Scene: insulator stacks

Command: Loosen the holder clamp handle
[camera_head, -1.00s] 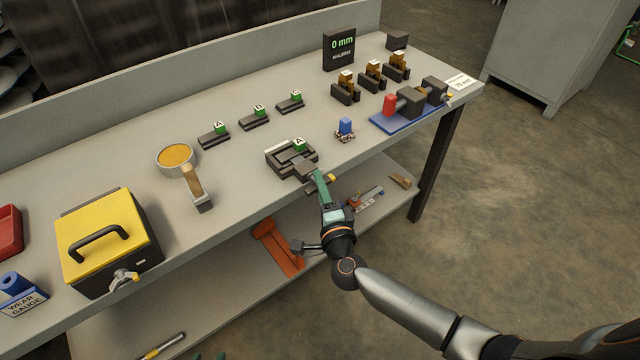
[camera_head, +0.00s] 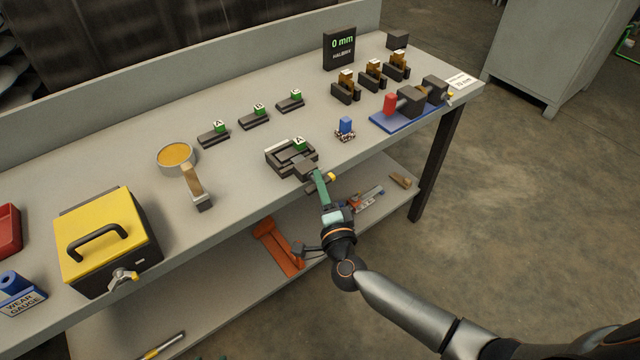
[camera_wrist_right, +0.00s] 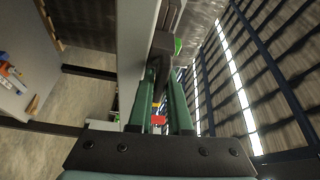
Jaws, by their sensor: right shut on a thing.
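The dark holder (camera_head: 291,157) with a green "A" tag sits at the front edge of the bench. Its clamp handle (camera_head: 331,178), with a yellow end, sticks out at the front. My right gripper (camera_head: 315,178) reaches up from below and is shut on the handle, mostly hiding it. In the right wrist view the two green fingers (camera_wrist_right: 167,103) point at the dark holder (camera_wrist_right: 162,45). Small yellow and red patches show between them; I cannot tell what they belong to. Small green tips at the bottom edge of the head view may be my left gripper.
A brush (camera_head: 195,187) and a round tin (camera_head: 175,156) lie left of the holder. A blue-topped piece (camera_head: 345,128) and a blue-based fixture (camera_head: 408,112) stand to its right. A yellow case (camera_head: 104,238) is at the left front. A lower shelf holds tools.

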